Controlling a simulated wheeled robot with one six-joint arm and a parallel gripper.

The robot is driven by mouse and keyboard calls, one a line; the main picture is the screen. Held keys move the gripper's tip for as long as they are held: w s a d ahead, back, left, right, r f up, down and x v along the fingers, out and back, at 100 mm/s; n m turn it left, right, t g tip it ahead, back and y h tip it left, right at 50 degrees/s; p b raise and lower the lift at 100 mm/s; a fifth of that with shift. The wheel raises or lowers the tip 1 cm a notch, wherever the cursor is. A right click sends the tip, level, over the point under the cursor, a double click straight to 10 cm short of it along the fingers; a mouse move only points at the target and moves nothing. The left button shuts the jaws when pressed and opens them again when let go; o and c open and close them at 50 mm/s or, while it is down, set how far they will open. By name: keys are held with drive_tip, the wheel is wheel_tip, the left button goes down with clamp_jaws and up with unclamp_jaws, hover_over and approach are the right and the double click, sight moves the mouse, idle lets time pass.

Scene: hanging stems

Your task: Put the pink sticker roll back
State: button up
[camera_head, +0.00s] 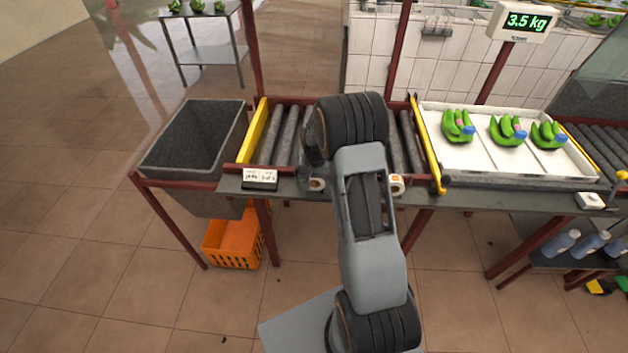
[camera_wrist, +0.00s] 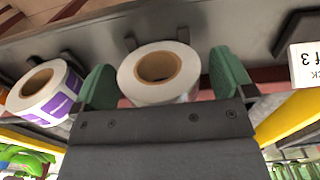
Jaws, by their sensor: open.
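In the wrist view a white roll with a brown core (camera_wrist: 160,68) sits between the two green finger pads of my gripper (camera_wrist: 163,76). The pads stand apart on either side of it. Its lower side is hidden by the gripper, so I cannot tell its sticker colour surely. In the head view this roll (camera_head: 316,184) is at the front shelf of the stand, with my gripper (camera_head: 307,178) at it, mostly hidden by my arm. A purple sticker roll (camera_wrist: 48,92) is beside it in the wrist view. An orange-marked roll (camera_head: 397,184) is farther right in the head view.
A small card display (camera_head: 260,179) stands left of the roll on the shelf. A grey bin (camera_head: 160,163) is at the left, with an orange crate (camera_head: 234,250) below. A white tray (camera_head: 455,163) of green bananas is at the right. Rollers (camera_head: 285,135) lie behind.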

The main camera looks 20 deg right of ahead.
wheel_tip(320, 180, up, 12)
drive_tip(key=shift+f+b, duration=0.15)
drive_tip(key=shift+b, duration=0.5)
drive_tip(key=s+a+r+n+t, duration=0.1)
drive_tip(key=s+a+r+n, duration=0.1)
drive_tip(key=s, duration=0.5)
drive_tip(key=s+a+r+n+t, duration=0.2)
drive_tip(key=s+a+r, duration=0.2)
drive_tip(key=s, duration=0.3)
drive_tip(key=s+a+r+n+t, duration=0.1)
drive_tip(key=s+a+r, duration=0.3)
drive_tip(key=s, duration=0.4)
drive_tip(key=shift+a+n, duration=0.3)
drive_tip(key=shift+n, duration=0.2)
drive_tip(key=shift+w, duration=0.1)
